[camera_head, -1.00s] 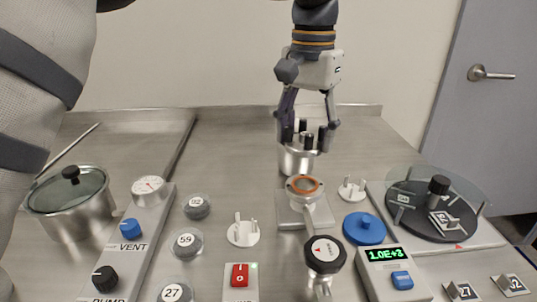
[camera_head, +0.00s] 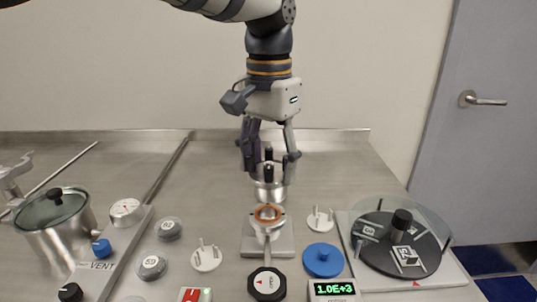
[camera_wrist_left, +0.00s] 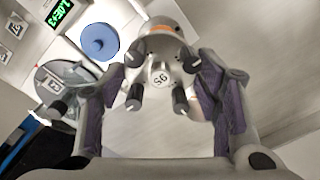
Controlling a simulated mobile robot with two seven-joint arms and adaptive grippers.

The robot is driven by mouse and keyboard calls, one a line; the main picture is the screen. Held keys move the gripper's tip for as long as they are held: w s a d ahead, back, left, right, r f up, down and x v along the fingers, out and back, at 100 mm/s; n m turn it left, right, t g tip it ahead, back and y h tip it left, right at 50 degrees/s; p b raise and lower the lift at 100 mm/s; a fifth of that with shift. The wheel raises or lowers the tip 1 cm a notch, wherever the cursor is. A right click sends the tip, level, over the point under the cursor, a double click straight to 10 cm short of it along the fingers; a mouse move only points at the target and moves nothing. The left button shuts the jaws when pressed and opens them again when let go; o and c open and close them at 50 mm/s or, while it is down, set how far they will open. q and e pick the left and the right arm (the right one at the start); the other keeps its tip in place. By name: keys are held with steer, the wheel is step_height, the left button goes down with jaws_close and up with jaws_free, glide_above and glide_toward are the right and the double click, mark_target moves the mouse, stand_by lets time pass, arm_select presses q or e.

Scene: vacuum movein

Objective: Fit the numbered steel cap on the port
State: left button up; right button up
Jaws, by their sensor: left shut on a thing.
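My left gripper (camera_head: 268,165) hangs upright at the back middle of the bench. It is shut on a steel cap (camera_head: 268,190) with several black knobs on top. In the left wrist view the cap (camera_wrist_left: 158,62) sits between the purple fingers, and its round white label has two digits, turned in the picture, perhaps 56. The port (camera_head: 268,216), a steel fitting with an orange ring, stands on a metal block in front of the cap in the head view. The ring also shows beyond the cap in the wrist view. I cannot tell whether cap and port touch. My right gripper is not in view.
A valve handle (camera_head: 267,284) stands before the port, a blue disc (camera_head: 323,260) and a turntable (camera_head: 402,245) to its right. Pronged white discs (camera_head: 206,257) flank it. A lidded pot (camera_head: 58,225) and numbered grey discs (camera_head: 151,266) stand left.

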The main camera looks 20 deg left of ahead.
arm_select(q)
steer(key=shift+a+f, duration=0.1)
steer(key=shift+f, duration=3.05)
steer(key=shift+f, duration=0.55)
steer(key=o, duration=1.3)
steer(key=shift+r, duration=0.1)
step_height(320, 180, up, 12)
steer(key=shift+s+f, duration=0.1)
